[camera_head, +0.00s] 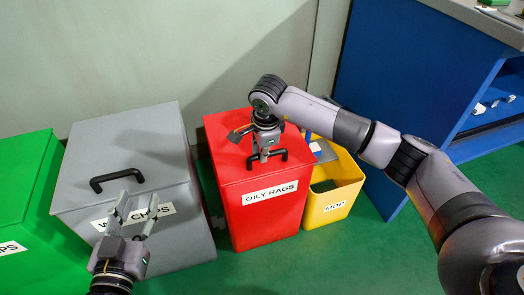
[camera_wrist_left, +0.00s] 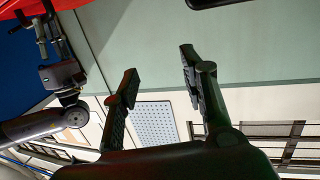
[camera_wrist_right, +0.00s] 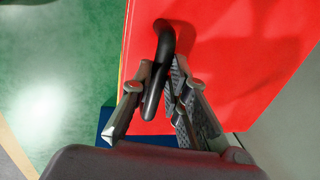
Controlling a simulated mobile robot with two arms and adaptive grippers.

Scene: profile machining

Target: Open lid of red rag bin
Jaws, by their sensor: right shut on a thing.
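The red rag bin (camera_head: 262,210) stands in the middle of the head view, with an "OILY RAGS" label on its front. Its lid (camera_head: 225,135) lies flat and looks shut. A black handle (camera_head: 277,157) sits on the lid; it also shows in the right wrist view (camera_wrist_right: 161,65). My right gripper (camera_head: 264,155) reaches down over the lid and is shut on the handle, with its fingers on both sides of it in the right wrist view (camera_wrist_right: 163,85). My left gripper (camera_head: 138,208) is open and empty in front of the grey bin; its spread fingers show in the left wrist view (camera_wrist_left: 160,75).
A grey bin (camera_head: 125,150) with a black handle stands left of the red bin, and a green bin (camera_head: 25,190) further left. A yellow mop bucket (camera_head: 345,180) stands close on the right. A blue cabinet (camera_head: 385,60) is behind my right arm. Green floor in front is clear.

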